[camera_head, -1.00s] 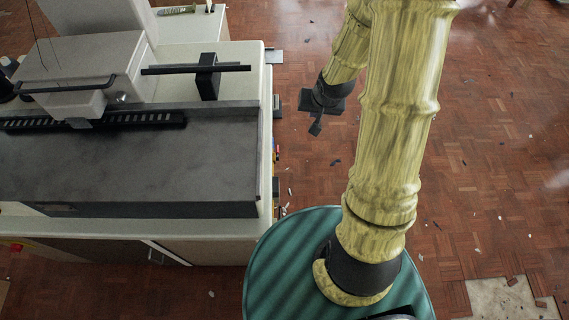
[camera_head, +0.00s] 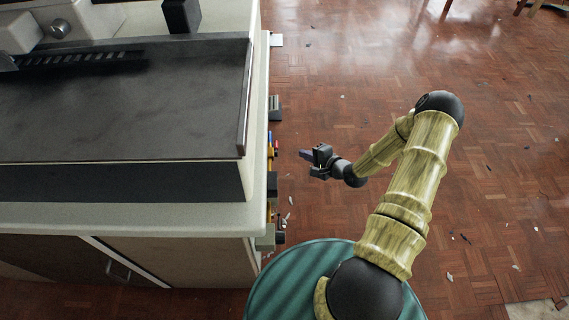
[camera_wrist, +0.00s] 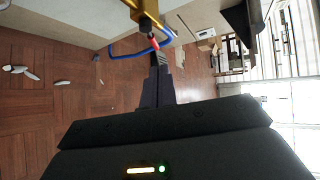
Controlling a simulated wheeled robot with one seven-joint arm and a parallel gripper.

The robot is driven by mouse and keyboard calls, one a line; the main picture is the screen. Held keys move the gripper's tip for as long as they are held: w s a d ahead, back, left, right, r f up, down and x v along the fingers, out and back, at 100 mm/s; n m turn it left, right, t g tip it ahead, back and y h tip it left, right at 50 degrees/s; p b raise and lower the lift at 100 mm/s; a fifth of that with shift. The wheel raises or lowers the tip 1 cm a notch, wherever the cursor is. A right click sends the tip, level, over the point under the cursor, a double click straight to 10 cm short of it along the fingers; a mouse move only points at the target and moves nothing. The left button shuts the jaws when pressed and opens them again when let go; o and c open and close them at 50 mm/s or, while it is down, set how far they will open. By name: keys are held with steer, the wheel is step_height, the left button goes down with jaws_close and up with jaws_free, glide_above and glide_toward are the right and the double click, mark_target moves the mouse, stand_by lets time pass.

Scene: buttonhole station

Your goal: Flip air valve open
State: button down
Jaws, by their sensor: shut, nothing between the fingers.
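The air valve appears to be the brass-yellow fitting (camera_wrist: 146,12) at the top of the wrist view, with a small red part (camera_wrist: 153,42) at its lower end and a blue hose (camera_wrist: 124,52) looping by it. In the head view, small yellow, red and blue parts (camera_head: 271,146) show on the right side of the station, mostly hidden by its top edge. My gripper (camera_head: 303,154) is shut and empty, pointing left at that side with a small gap. In the wrist view its dark fingertips (camera_wrist: 158,68) appear just below the red part; contact cannot be told.
The station's pale cabinet (camera_head: 180,220) with a dark top (camera_head: 120,105) fills the left. Black fittings (camera_head: 272,184) stick out of its side near my gripper. The parquet floor (camera_head: 420,60) to the right is open, with scattered scraps.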

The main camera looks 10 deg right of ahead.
mark_target(276, 148)
step_height(276, 148, down, 12)
steer(key=s+d+m+t+b, duration=0.1)
steer(key=m+t+b, duration=0.5)
steer(key=m+b, duration=0.1)
steer(key=shift+s+d+r+y+b, duration=0.25)
steer(key=shift+d+y+b, duration=0.15)
steer(key=shift+b, duration=0.35)
steer(key=shift+w+a, duration=0.1)
steer(key=s+a+r+b+x, duration=0.1)
steer(key=b+x, duration=0.4)
steer(key=x, duration=0.7)
steer(key=shift+w+a+r+b, duration=0.25)
steer(key=shift+a+r+b, duration=0.15)
steer(key=shift+a, duration=0.15)
